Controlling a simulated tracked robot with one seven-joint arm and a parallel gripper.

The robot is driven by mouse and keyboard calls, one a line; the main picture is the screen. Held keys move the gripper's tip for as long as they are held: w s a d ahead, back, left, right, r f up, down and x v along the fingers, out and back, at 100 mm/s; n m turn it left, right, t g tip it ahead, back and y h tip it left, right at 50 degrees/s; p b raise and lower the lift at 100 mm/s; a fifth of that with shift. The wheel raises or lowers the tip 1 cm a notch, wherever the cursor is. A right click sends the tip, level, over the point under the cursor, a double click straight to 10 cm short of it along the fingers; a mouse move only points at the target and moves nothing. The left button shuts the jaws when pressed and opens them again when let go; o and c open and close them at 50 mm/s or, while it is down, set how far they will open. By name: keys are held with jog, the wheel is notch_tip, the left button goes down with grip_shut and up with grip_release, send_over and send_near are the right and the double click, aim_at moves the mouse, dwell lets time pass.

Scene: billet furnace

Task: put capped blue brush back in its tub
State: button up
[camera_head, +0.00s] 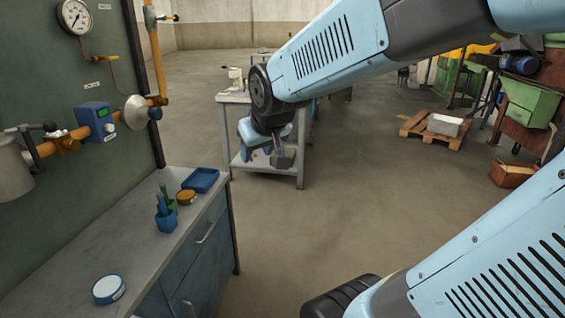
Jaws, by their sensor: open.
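A small blue tub (166,220) stands on the grey bench top at the left. Slim upright things in dark blue-green (162,203) and green (172,206) show in or right behind it. They are too small to tell whether one is the capped blue brush, and I see no separate blue brush lying on the bench. My gripper (284,160) hangs beyond the bench's right edge, well apart from the tub, in front of a farther grey table. It is open, and I see nothing held in it.
A blue tray (200,180), an amber-topped round tin (186,197) and a white-topped blue round container (108,289) sit on the bench (125,250). A green panel with pipes and a gauge (74,16) rises behind. Open floor lies right of the bench; a pallet (415,124) stands farther off.

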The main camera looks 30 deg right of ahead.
jog(key=s+d+r+m+g, duration=0.1)
jog(key=s+r+g, duration=0.1)
jog(key=s, duration=1)
jog(key=shift+c, duration=0.4)
jog(key=shift+w, duration=0.1)
